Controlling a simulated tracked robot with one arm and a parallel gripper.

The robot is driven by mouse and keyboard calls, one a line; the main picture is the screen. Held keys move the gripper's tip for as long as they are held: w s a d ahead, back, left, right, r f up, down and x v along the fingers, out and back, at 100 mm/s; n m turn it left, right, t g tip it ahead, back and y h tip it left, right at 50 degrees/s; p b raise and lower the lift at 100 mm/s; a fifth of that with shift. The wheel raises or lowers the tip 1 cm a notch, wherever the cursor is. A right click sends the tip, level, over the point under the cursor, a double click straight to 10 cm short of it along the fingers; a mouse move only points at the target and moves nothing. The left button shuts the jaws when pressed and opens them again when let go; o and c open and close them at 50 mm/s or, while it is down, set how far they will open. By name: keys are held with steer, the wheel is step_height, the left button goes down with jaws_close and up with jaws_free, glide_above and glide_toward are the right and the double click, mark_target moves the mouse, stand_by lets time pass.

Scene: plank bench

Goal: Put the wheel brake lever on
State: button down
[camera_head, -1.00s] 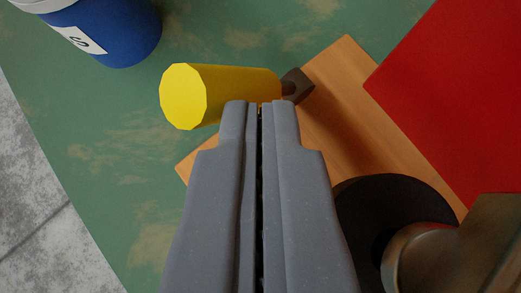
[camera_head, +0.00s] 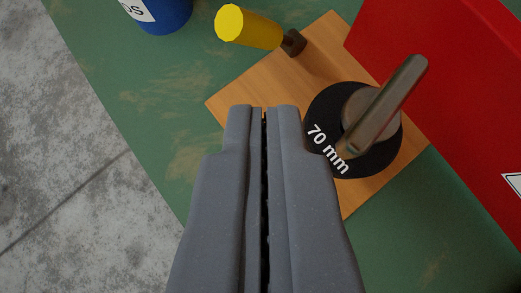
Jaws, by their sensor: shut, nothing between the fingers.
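The wheel brake (camera_head: 355,130) is a black round wheel marked "70 mm" on a wooden board (camera_head: 320,60). A grey-brown metal lever (camera_head: 392,98) sits over its hub and points to the upper right. A yellow cylindrical handle (camera_head: 249,27) on a dark bracket (camera_head: 292,43) lies at the board's upper left. My gripper (camera_head: 263,108) is shut and empty. Its tips show over the board's left part, left of the wheel and below the yellow handle. I cannot tell its height above the board.
A red box (camera_head: 440,70) stands close along the right side of the board. A blue container (camera_head: 165,14) with a white label stands at the top left. The green bench top (camera_head: 130,90) is clear to the left, with grey floor (camera_head: 60,180) beyond its edge.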

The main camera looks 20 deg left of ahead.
steer(key=shift+s+d+r, duration=0.1)
steer(key=shift+s+r, duration=0.25)
steer(key=shift+s, duration=0.05)
steer(key=w+d+r+m+g+y+p, duration=0.1)
steer(key=w+d+r+m+g+p, duration=0.5)
steer(key=p, duration=1.1)
steer(key=m, duration=0.4)
steer(key=shift+d+g+y, duration=0.25)
steer(key=shift+g+y, duration=0.05)
steer(key=shift+g, duration=0.1)
steer(key=shift+f, duration=0.15)
